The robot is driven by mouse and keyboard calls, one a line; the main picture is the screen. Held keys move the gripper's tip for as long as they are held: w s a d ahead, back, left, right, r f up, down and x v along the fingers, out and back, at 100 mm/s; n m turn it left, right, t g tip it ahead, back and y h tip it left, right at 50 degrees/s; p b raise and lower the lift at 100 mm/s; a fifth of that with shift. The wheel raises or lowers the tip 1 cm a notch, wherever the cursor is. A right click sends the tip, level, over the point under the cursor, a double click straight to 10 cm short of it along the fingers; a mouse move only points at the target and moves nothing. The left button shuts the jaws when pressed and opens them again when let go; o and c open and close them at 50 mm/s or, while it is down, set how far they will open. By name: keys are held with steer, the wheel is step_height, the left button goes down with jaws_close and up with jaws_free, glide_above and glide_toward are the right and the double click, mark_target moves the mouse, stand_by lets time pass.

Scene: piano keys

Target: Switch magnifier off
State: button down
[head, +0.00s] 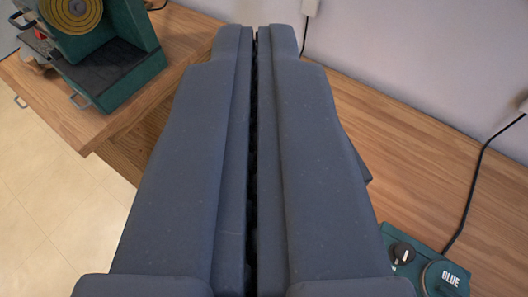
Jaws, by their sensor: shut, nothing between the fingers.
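My gripper (255,38) fills the middle of the head view, its two dark grey fingers side by side with only a thin dark slit between them. It is shut and holds nothing. It reaches out over the wooden bench, with its tips near the wall. I cannot make out a magnifier or its switch in this view. The fingers hide the middle of the bench.
A green machine (105,50) with a round yellowish disc stands on the wooden bench (420,165) at upper left. A green glue device (435,275) with a black knob sits at lower right, its black cable rising along the wall (400,60). Tiled floor (50,200) shows at left.

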steer(key=w+a+f+m+g+h, duration=0.2)
steer(key=w+f, duration=0.1)
steer(key=f, duration=0.9)
steer(key=w+a+f+m+g+h, duration=0.2)
steer(key=w+a+f, duration=0.1)
steer(key=f, duration=0.9)
steer(key=w+a+f+m+g+h, duration=0.2)
steer(key=w+f, duration=0.3)
steer(key=f, duration=0.7)
steer(key=shift+a+m, duration=0.5)
steer(key=shift+a, duration=0.15)
steer(key=shift+w, duration=0.1)
